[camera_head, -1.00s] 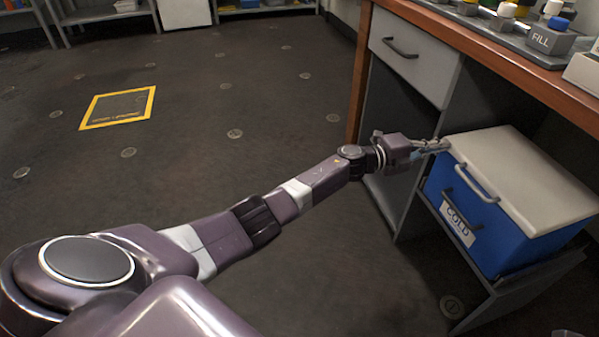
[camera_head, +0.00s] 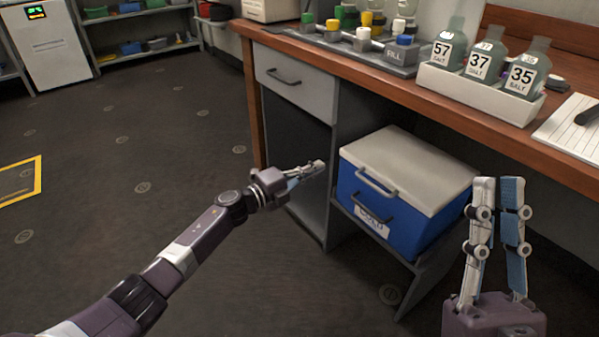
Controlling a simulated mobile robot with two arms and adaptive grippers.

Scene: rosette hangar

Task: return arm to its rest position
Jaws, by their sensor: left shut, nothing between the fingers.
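My left arm reaches in from the lower left. Its gripper (camera_head: 318,165) is shut and empty, with its fingertips pointing right, just left of the blue cooler. The cooler (camera_head: 410,234) has a closed pale lid (camera_head: 425,165), handles and a label reading COLD. It stands on a low grey shelf below the bench. My left gripper looks apart from the cooler, though the depth between them is hard to judge. My right gripper (camera_head: 498,180) points upward at the lower right, in front of the bench. Its fingertips are close together and nothing shows between them.
The wooden bench (camera_head: 400,90) runs along the right, with a closed grey drawer (camera_head: 296,84) under it. On top are a white tray (camera_head: 470,92) of numbered bottles and a rack marked FILL (camera_head: 395,62). The dark floor (camera_head: 120,220) at left is clear.

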